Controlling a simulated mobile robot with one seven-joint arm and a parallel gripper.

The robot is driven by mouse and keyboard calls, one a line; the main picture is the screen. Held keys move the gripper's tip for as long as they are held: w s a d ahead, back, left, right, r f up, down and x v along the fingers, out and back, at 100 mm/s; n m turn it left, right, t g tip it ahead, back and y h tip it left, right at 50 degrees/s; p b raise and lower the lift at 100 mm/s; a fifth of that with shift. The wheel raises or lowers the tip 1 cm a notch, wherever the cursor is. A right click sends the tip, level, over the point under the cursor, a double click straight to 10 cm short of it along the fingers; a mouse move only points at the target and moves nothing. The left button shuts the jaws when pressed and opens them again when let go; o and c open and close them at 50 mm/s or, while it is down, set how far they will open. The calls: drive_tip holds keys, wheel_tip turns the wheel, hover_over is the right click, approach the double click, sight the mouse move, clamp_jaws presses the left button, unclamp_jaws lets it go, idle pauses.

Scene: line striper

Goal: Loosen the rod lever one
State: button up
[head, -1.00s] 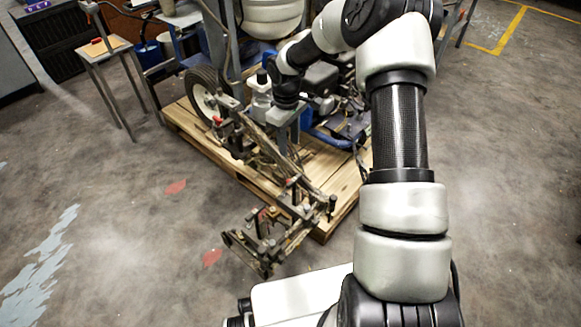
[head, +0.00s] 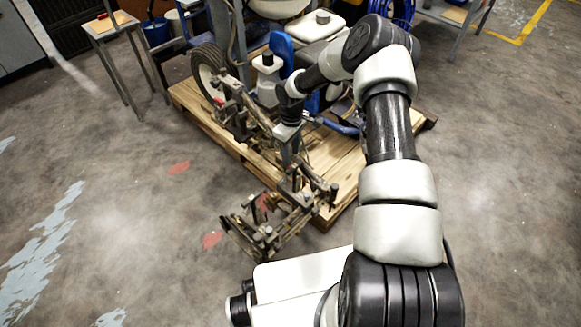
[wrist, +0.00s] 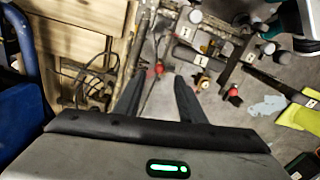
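The line striper stands on a wooden pallet (head: 235,145), its dark metal front frame (head: 270,228) reaching over the floor. My gripper (wrist: 157,82) is open, with two dark fingers apart and nothing visible between them. In the head view my gripper (head: 290,150) is above the frame's bars, its fingers hard to make out. In the wrist view a red-knobbed lever (wrist: 155,70) shows just beyond the fingertips, between them. Another red knob (wrist: 233,92) is to its right. Small white number labels (wrist: 185,32) sit on the bars; I cannot tell for sure which lever is number one.
A black wheel (head: 208,72) and a white bottle (head: 267,78) are near my arm. A small side table (head: 110,24) stands at the far left. A blue part (wrist: 25,120) is close on the left in the wrist view. The floor at left is open.

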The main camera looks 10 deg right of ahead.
wheel_tip(320, 180, down, 7)
drive_tip(key=shift+a+r+b, duration=0.1)
drive_tip(key=shift+b, duration=0.5)
